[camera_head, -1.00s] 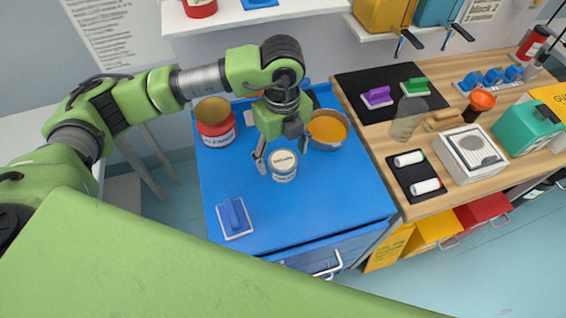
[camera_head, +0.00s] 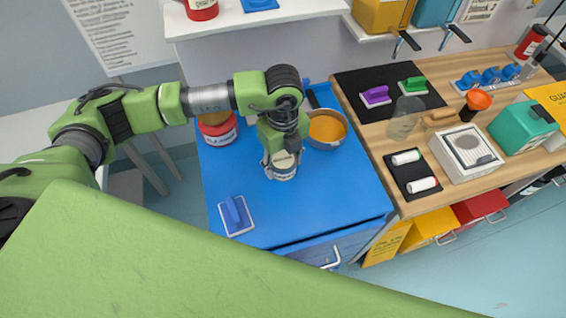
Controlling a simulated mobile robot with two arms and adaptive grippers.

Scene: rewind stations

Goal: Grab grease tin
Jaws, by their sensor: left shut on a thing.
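The grease tin (camera_head: 284,173) is a small white tin with a cream lid, standing on the blue cabinet top (camera_head: 300,220). My left gripper (camera_head: 281,162) comes down over it from above and is shut on it, a finger at each side. The gripper and wrist hide part of the lid and the label. The tin looks upright. My right gripper is out of view.
A red cleaner tub (camera_head: 218,130) stands behind left of the grease tin, partly behind my arm. A pan with orange contents (camera_head: 327,128) stands close behind right. A blue-handled scrubber (camera_head: 235,215) lies front left. The cabinet's front right is clear.

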